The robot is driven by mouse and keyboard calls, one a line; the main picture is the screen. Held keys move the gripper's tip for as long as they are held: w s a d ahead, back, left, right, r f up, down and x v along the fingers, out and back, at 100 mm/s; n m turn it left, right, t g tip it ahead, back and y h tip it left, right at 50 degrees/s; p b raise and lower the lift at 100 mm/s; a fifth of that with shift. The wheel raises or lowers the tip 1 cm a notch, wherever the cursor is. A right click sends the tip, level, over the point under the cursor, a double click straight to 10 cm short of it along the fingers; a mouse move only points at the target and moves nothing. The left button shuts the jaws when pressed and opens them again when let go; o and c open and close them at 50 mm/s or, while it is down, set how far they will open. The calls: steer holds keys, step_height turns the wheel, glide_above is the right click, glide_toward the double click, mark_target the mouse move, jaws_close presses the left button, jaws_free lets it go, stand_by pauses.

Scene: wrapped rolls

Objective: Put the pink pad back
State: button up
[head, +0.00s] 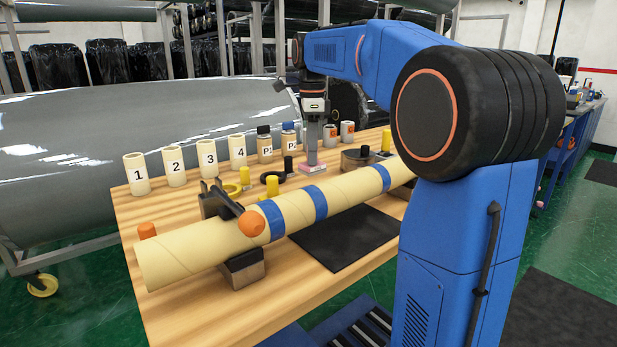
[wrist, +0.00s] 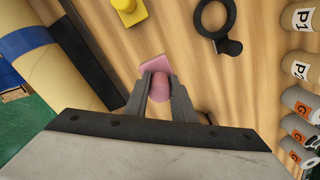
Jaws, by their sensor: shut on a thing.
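The pink pad (head: 312,168) is a small flat block with a pale top edge, near the back middle of the wooden table. In the wrist view the pink pad (wrist: 152,64) has a rounded pink grip standing up from it. My gripper (head: 312,157) points straight down over the pad. In the wrist view my gripper (wrist: 160,84) is shut on the rounded grip, one finger on each side. The fingers and grip hide part of the pad. I cannot tell whether the pad touches the table or hangs just above it.
A long cardboard roll (head: 343,194) with blue bands lies across the table (head: 190,315) on supports. Numbered cups (head: 174,166) and labelled containers (head: 265,146) line the back. The front left is clear.

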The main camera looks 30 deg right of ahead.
mark_target(312, 172)
steer(key=shift+f, duration=2.9)
steer(key=shift+f, duration=0.1)
steer(key=o, duration=1)
steer(key=shift+c, duration=0.2)
step_height(312, 172, up, 12)
steer(key=shift+r, duration=0.1)
